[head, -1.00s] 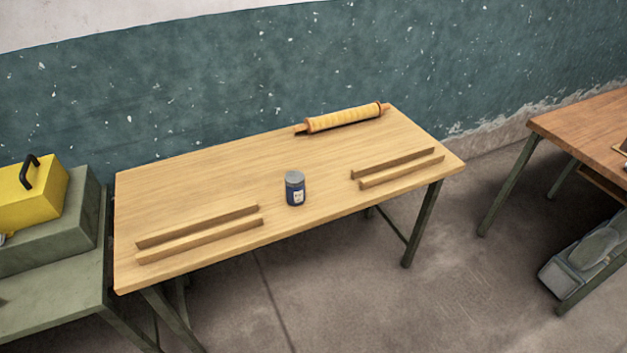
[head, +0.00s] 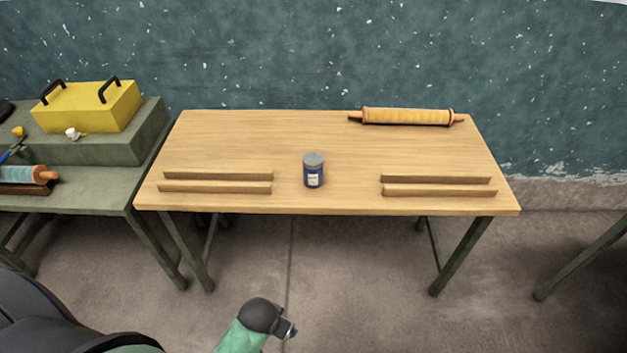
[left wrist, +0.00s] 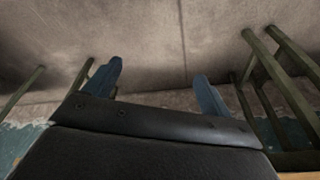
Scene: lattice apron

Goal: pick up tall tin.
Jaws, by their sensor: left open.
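The tall tin (head: 313,171) is a dark blue can with a grey lid and a pale label. It stands upright near the front middle of the wooden table (head: 300,140), between two pairs of wooden strips. My left gripper (head: 290,331) is low in front of the table, well short of the tin. In the left wrist view its two blue-grey fingers (left wrist: 158,86) are spread apart with nothing between them. The tin does not show in that view. My right gripper is not in view.
Wooden strips lie in pairs at left (head: 215,187) and right (head: 438,191) of the tin. A green bench (head: 95,190) with a yellow toolbox (head: 88,107) stands at left. The tabletop around the tin is clear.

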